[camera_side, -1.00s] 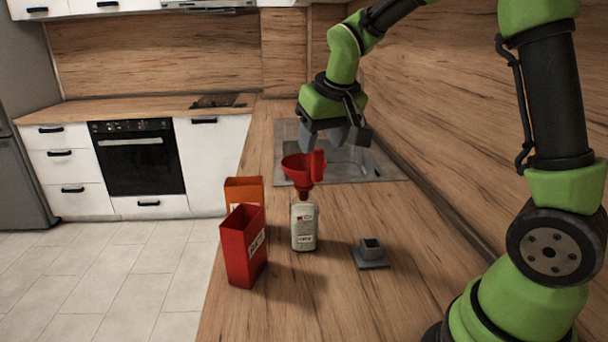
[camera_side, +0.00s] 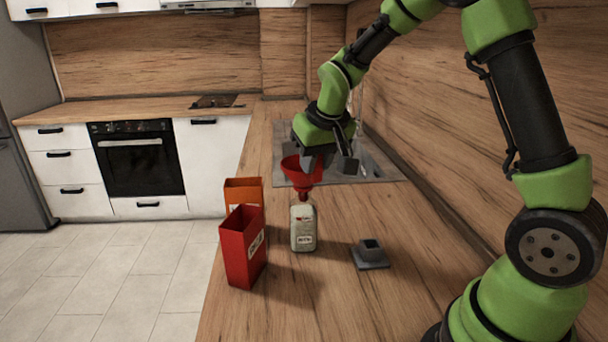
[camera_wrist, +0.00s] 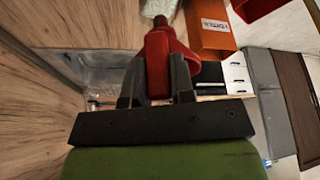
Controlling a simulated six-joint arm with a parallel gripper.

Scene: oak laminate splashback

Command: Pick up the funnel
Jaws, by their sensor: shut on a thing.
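The red funnel (camera_side: 294,174) sits upright above the neck of a pale bottle (camera_side: 303,230) on the counter in the side view. I cannot tell whether its spout is still inside the neck. My gripper (camera_side: 318,163) is shut on the funnel at its right side, coming down from above. In the wrist view the red funnel (camera_wrist: 158,62) is between the two grey fingers of my gripper (camera_wrist: 158,80). Part of the funnel is hidden by the fingers.
A red open box (camera_side: 238,262) and an orange box (camera_side: 230,186) stand left of the bottle near the counter edge. A small grey holder (camera_side: 371,262) with a square socket is at right. The sink (camera_side: 388,170) lies behind. The front counter is clear.

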